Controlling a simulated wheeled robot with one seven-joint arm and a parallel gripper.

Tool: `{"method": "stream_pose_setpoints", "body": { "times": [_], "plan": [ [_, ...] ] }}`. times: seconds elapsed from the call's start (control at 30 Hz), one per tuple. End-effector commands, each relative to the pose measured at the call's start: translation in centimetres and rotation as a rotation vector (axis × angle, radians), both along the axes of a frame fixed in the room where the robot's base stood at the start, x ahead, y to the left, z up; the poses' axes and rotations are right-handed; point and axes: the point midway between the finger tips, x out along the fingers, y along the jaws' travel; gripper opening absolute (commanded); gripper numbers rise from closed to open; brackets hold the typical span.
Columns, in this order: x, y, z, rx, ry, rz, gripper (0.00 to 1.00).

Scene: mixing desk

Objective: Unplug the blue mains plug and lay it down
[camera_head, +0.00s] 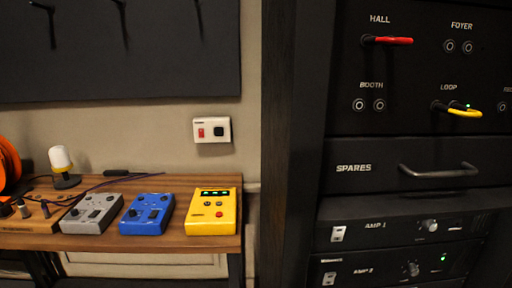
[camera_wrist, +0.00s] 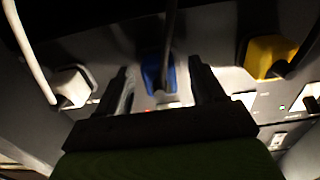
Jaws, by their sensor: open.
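In the wrist view the blue mains plug (camera_wrist: 151,73) sits at a socket on a grey panel, with a dark cable running up from it. My gripper (camera_wrist: 160,82) is open, with one dark finger on each side of the blue plug. I cannot tell whether either finger touches it. The plug's lower end is partly hidden, and its socket can hardly be seen. The head view shows neither the plug nor my gripper.
A white plug (camera_wrist: 73,87) with a pale cable stands left of my gripper, and a yellow plug (camera_wrist: 268,57) stands right. In the head view a wooden desk (camera_head: 213,243) holds a blue box (camera_head: 147,214) and a yellow box (camera_head: 212,211). A dark rack (camera_head: 400,150) stands right.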

Motion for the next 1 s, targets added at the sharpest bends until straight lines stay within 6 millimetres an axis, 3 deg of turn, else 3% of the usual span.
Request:
{"method": "stream_pose_setpoints", "body": {
  "times": [0.07, 0.47, 1.0],
  "plan": [
    [0.0, 0.0, 0.0, 0.000, 0.000, 0.000, 0.64],
    [0.0, 0.0, 0.0, 0.000, 0.001, 0.000, 0.02],
    [-1.6, -0.1, 0.0, 0.001, 0.001, 0.000, 0.00]
  ]
}}
